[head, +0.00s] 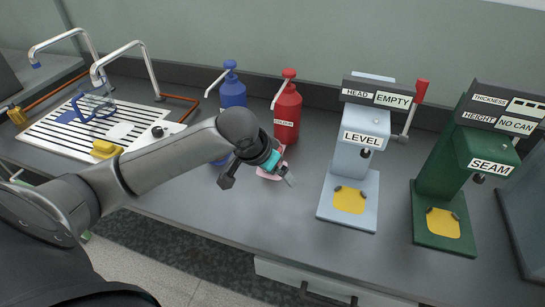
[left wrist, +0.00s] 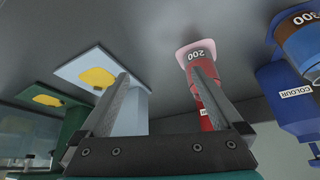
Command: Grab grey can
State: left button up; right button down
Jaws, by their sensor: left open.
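I cannot make out a grey can in either view. My left gripper (head: 260,180) is open above the counter, in front of the red pump bottle (head: 288,110). In the left wrist view its two fingers (left wrist: 160,78) stand apart with nothing between them. In the head view the gripper hides most of this pad (head: 263,174). My right gripper is not in view.
A blue pump bottle (head: 232,90) stands left of the red one. A pale LEVEL machine (head: 356,160) and a green SEAM machine (head: 440,185) stand to the right. A striped draining area (head: 60,127) with taps is at left. The counter front is mostly clear.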

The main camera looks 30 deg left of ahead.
pick_arm(q)
jog(key=w+a+r+n, duration=0.2)
jog(key=w+a+r, duration=0.2)
jog(key=a+r, duration=0.15)
jog(key=shift+y, duration=0.4)
jog(key=b+x, duration=0.1)
jog(key=x, duration=0.2)
jog(key=b+x, duration=0.1)
jog(key=x, duration=0.2)
jog(key=a+b+x, duration=0.1)
jog(key=x, duration=0.2)
jog(key=shift+w+f, duration=0.1)
jog(key=shift+f, duration=0.25)
jog(key=shift+w+f+b, duration=0.3)
jog(key=shift+f+b, duration=0.05)
jog(key=shift+f, duration=0.1)
jog(key=b+x, duration=0.1)
jog(key=x, duration=0.2)
jog(key=shift+w+f+b, duration=0.3)
jog(key=shift+w+b, duration=0.05)
jog(key=shift+w+f, duration=0.1)
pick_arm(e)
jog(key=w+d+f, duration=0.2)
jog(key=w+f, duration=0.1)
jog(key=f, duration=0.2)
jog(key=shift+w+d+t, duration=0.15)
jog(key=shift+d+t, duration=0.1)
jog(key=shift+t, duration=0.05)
pick_arm(q)
jog(key=shift+c, duration=0.4)
